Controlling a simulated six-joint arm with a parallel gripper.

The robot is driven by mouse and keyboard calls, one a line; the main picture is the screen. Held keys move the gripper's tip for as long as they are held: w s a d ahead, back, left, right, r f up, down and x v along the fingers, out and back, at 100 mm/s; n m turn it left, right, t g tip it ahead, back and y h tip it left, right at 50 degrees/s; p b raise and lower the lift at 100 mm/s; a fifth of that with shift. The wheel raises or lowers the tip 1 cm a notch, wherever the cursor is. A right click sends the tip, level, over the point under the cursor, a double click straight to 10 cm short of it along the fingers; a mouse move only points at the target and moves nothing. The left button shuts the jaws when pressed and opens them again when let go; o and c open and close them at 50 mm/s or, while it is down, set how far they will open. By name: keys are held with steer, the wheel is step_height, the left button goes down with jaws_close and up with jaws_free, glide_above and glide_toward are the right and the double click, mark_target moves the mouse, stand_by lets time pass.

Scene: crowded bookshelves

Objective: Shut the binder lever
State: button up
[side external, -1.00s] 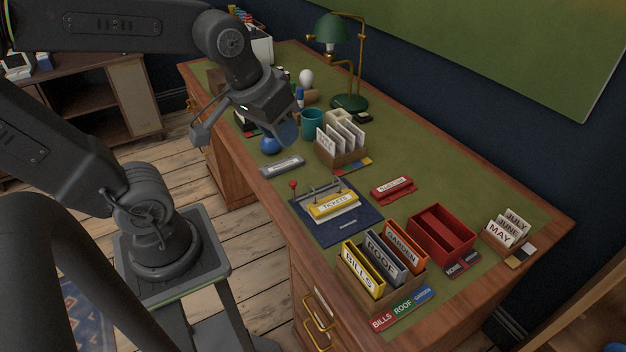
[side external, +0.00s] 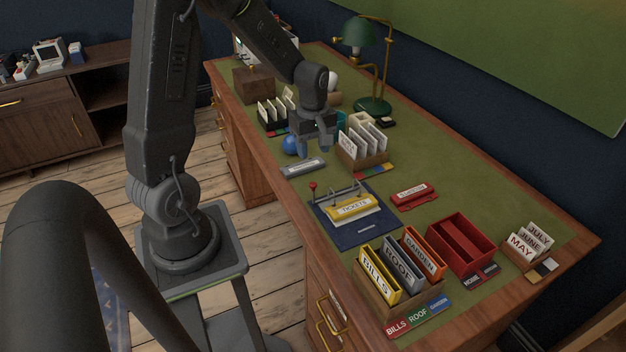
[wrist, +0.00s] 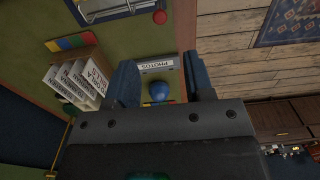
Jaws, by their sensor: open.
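The dark blue binder (side external: 352,226) lies open on the desk with metal rings and a yellow TICKETS tab (side external: 352,208). Its lever stands up at the left back corner with a red knob (side external: 313,186). The red knob (wrist: 160,17) also shows at the top of the wrist view, beside part of the binder (wrist: 95,16). My gripper (side external: 318,152) is open and points down, apart from the binder and behind it in the side view. In the wrist view my gripper's fingers (wrist: 161,82) stand apart, with a blue ball (wrist: 158,90) seen between them.
A grey PHOTOS label holder (side external: 304,167) lies between my gripper and the binder. A card rack (side external: 362,157) stands close to the right of my gripper. A red stamp-like piece (side external: 413,195), file holder (side external: 395,292) and red box (side external: 462,245) stand right and in front of the binder.

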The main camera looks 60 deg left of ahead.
mark_target(314, 185)
step_height(314, 185, down, 11)
steer(key=shift+r, duration=0.15)
steer(key=shift+c, duration=0.4)
jaws_close()
steer(key=shift+d, duration=0.15)
steer(key=shift+d+y, duration=0.25)
steer(key=shift+y, duration=0.25)
steer(key=shift+o, duration=0.4)
jaws_free()
